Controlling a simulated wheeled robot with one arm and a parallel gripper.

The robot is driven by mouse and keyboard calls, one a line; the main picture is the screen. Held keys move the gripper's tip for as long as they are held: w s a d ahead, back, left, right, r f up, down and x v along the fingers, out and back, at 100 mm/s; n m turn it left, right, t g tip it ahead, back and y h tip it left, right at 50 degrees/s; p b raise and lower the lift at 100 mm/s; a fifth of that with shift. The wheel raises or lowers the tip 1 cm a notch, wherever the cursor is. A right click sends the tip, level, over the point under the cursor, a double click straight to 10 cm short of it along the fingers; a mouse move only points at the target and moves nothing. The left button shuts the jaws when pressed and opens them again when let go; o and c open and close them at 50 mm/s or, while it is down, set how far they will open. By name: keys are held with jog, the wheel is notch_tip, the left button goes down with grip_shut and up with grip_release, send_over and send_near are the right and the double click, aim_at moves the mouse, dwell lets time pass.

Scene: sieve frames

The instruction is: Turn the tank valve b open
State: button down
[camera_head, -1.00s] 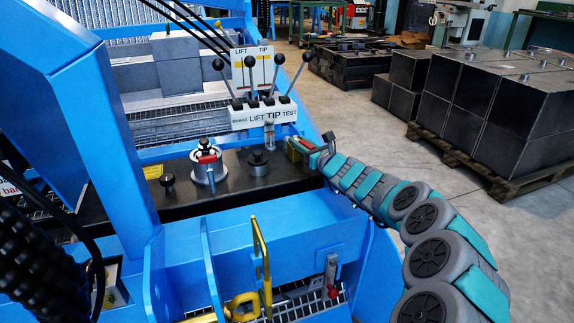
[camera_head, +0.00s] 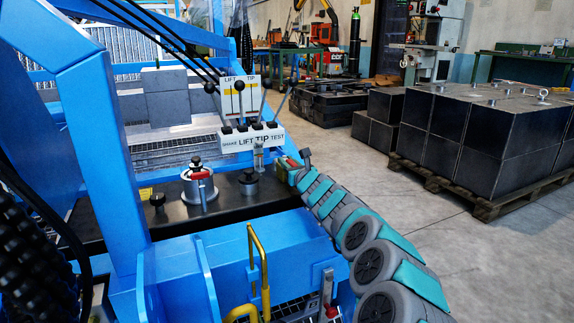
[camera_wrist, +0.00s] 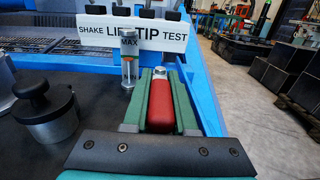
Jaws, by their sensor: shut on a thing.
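My gripper (camera_wrist: 160,104) has green fingers and is shut on a red handle (camera_wrist: 164,108) with a silver end, at the right edge of the dark tank top. I take this handle as the tank valve b; no label on it is visible. In the head view my gripper (camera_head: 290,165) is small, right of the black knob, and the handle is mostly hidden there. A second red handle (camera_head: 201,176) sits on the silver cap (camera_head: 198,188) further left.
A white lever panel (camera_head: 252,137) reading SHAKE, LIFT, TIP, TEST stands just behind my gripper, with a clear gauge marked MAX (camera_wrist: 129,58) before it. A black knob (camera_head: 249,182) is close on the left. A blue frame (camera_head: 95,130) surrounds the tank. Open floor lies right.

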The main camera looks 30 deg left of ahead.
jog(key=c, duration=0.7)
grip_release()
